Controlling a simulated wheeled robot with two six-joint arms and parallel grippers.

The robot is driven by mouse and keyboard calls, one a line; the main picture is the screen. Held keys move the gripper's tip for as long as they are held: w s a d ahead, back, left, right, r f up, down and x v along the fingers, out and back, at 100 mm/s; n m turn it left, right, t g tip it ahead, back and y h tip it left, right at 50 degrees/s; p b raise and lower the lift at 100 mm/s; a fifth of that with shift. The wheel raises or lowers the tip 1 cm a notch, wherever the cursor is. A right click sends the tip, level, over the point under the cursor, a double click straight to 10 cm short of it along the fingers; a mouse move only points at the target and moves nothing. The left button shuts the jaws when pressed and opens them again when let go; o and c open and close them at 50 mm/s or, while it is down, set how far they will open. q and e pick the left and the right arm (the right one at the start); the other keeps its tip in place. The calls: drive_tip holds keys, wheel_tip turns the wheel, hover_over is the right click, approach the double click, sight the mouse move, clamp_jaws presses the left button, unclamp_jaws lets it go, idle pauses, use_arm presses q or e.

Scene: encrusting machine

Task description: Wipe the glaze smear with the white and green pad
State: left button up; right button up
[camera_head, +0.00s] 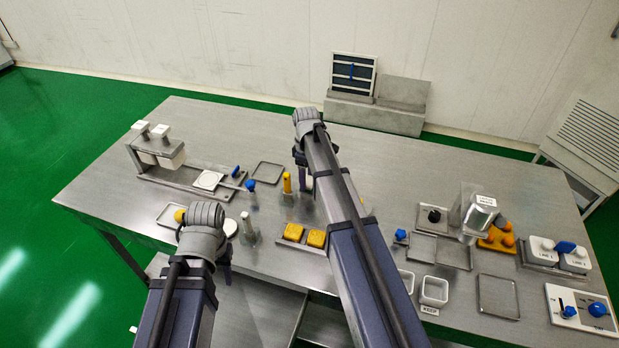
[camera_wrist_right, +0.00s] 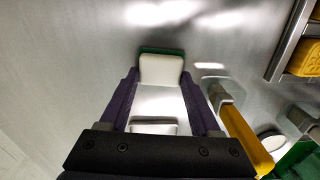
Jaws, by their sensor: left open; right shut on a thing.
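In the right wrist view my right gripper (camera_wrist_right: 160,92) has its purple fingers shut on the white and green pad (camera_wrist_right: 161,70). The pad's white block shows with a green edge behind it, over the steel table. In the head view my right gripper (camera_head: 303,178) reaches over the table's middle, and its arm hides much of the area around it. My left gripper (camera_head: 226,268) is open at the front edge, mostly hidden behind its wrist. I cannot clearly make out the glaze smear; pale patches on the table in the wrist view could be smear or reflection.
Yellow blocks (camera_head: 293,232) sit on a front tray. A dispenser (camera_head: 160,150) stands at left. Small trays, white tubs (camera_head: 434,290) and controls (camera_head: 580,308) fill the right side.

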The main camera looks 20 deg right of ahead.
drive_tip(key=shift+w+a, duration=1)
drive_tip(key=shift+a, duration=0.3)
drive_tip(key=shift+w+a, duration=1.05)
drive_tip(key=shift+a, duration=0.2)
wheel_tip(320, 180, up, 6)
drive_tip(key=p, duration=0.6)
drive_tip(key=shift+r+p, duration=1.55)
